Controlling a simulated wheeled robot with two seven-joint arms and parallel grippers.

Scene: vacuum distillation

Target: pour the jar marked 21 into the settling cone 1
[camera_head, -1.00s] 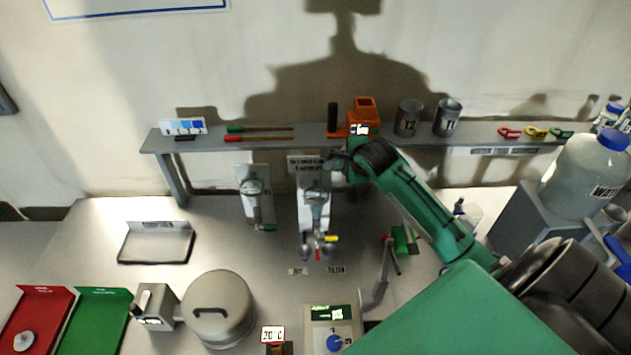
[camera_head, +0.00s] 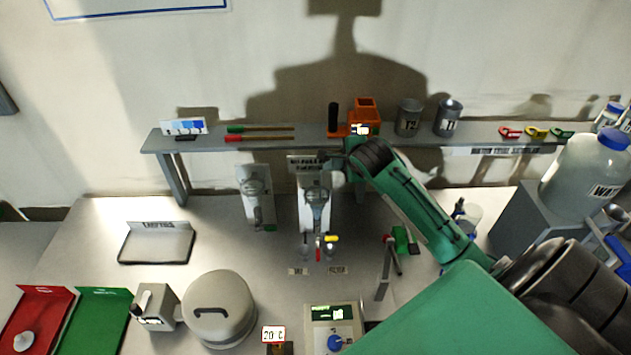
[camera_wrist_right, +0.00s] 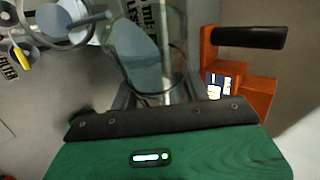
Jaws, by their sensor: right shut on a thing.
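My right gripper (camera_head: 338,163) is up by the right-hand glass cone (camera_head: 318,196), which hangs on a white backboard under a sign too small to read surely. In the right wrist view the gripper (camera_wrist_right: 165,95) is shut on a clear glass jar (camera_wrist_right: 148,30); no number shows on it. A grey-blue area shows through its glass, perhaps liquid. The rim of a round glass vessel (camera_wrist_right: 62,22) lies just left of the jar, with no clear contact. A second glass cone (camera_head: 257,187) stands to the left. My left gripper is out of view.
A shelf (camera_head: 290,144) runs behind the cones and carries an orange device (camera_head: 364,112) with a black handle beside my gripper, and two metal cups. Small taps and vessels sit below the right-hand cone. A grey lidded pot (camera_head: 219,310) stands front left.

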